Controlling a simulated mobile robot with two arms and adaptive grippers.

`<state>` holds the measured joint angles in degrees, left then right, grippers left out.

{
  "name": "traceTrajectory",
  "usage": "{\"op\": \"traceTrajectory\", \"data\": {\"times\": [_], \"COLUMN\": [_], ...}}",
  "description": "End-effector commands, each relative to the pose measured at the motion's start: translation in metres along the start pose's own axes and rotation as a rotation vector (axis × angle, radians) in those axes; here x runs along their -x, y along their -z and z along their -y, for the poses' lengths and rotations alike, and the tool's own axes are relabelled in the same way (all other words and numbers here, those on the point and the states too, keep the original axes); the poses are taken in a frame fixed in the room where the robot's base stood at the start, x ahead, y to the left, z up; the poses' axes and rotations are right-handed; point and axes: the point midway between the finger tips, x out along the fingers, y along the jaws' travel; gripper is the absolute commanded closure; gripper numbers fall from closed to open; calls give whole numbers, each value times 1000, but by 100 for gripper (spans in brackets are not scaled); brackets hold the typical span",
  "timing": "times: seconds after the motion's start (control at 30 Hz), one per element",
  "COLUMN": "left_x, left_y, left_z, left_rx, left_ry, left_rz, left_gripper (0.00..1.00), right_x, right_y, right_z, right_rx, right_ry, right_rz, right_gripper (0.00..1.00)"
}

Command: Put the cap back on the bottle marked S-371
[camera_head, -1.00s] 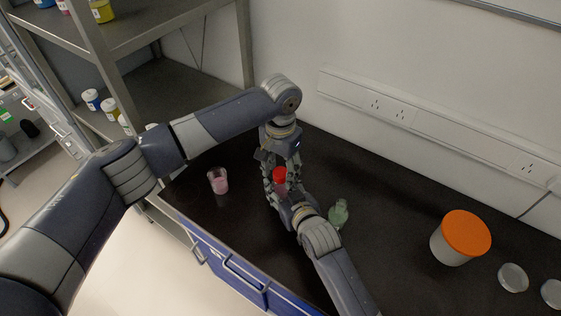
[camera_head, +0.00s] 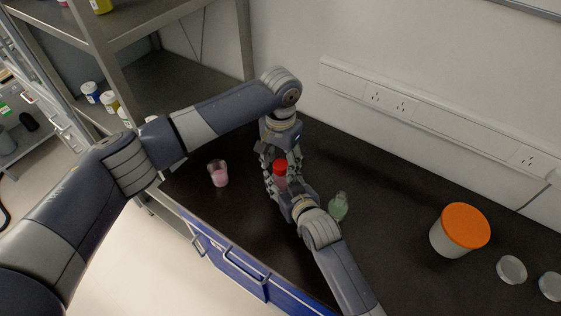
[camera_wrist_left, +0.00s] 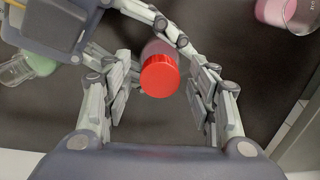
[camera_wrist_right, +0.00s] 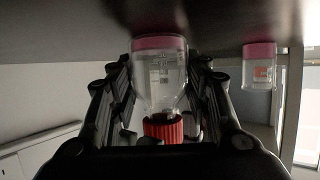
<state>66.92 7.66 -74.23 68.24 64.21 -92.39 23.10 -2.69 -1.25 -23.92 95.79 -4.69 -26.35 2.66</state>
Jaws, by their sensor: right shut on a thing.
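A clear bottle with pink liquid (camera_wrist_right: 160,88) stands on the dark bench, with a red cap (camera_head: 280,166) at its mouth. The cap shows from above in the left wrist view (camera_wrist_left: 160,76). My right gripper (camera_head: 283,186) is shut on the bottle's sides. My left gripper (camera_wrist_left: 162,92) is open above the bottle, its fingers on either side of the cap with gaps visible. Whether the cap is seated or threaded I cannot tell. No S-371 marking is legible.
A beaker of pink liquid (camera_head: 218,174) stands left of the grippers. A green flask (camera_head: 338,207) stands close to my right arm. An orange-lidded tub (camera_head: 452,238) and two clear dishes (camera_head: 511,270) are at the right. A metal shelf (camera_head: 170,80) stands at the back left.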

Motion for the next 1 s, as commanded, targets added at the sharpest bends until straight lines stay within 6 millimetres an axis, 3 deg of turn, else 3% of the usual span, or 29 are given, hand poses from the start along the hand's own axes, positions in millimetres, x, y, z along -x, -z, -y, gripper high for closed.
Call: {"op": "traceTrajectory", "data": {"times": [0.23,0.37,0.8,1.0], "left_x": [1,12,99,118], "left_y": [0,1,1,0], "left_z": [0,0,0,0], "left_rx": [0,0,0,0], "left_ry": [0,0,0,0], "left_rz": [0,-2,-3,0], "left_gripper": [47,47,47,47], "right_x": [0,0,0,0], "right_y": [-1,-1,-1,-1], "right_z": [0,0,0,0], "right_rx": [0,0,0,0], "right_ry": [0,0,0,0], "right_rz": [2,2,2,2], "right_gripper": [100,100,100,100]}}
